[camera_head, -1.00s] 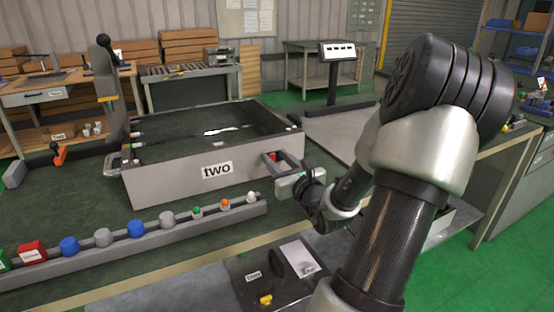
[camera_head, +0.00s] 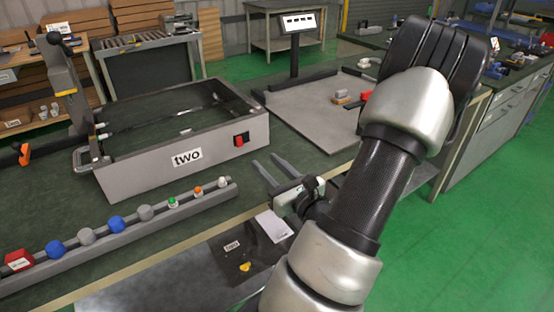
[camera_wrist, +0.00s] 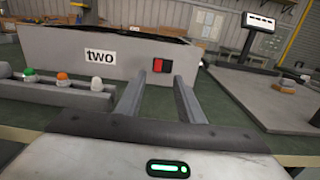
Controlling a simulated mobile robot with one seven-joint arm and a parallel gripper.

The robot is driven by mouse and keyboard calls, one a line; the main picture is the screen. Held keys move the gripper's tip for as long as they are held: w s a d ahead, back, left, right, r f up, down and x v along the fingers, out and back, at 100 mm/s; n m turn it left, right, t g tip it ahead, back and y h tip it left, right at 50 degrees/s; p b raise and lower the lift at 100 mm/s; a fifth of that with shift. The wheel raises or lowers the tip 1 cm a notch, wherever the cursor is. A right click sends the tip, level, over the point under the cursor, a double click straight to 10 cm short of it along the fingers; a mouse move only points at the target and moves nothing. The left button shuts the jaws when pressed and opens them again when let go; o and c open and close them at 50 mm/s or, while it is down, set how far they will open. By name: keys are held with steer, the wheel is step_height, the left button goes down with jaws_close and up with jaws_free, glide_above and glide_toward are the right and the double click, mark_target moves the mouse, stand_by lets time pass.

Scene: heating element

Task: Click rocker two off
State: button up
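The grey box labelled "two" (camera_head: 140,176) stands on the dark green bench top. Its red rocker (camera_head: 239,141) sits in a dark housing at the right end of the front face.
A rail with several coloured buttons (camera_head: 134,224) runs along the bench in front of the box. A grey plate (camera_head: 310,112) with small parts lies to the right. A metal lever (camera_head: 62,88) rises at the box's left end.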

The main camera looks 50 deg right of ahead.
steer(key=shift+s+a+r+p, duration=0.35)
steer(key=shift+s+p, duration=0.15)
steer(key=shift+p, duration=0.65)
steer(key=shift+s+a+f, duration=0.15)
steer(key=shift+s+f, duration=0.05)
steer(key=shift+s, duration=0.35)
steer(key=shift+s+a+f, duration=0.15)
steer(key=shift+s+f, duration=0.05)
steer(key=shift+s, duration=0.3)
steer(key=shift+s+a, duration=0.15)
steer(key=shift+s, duration=0.25)
steer(key=shift+c, duration=0.2)
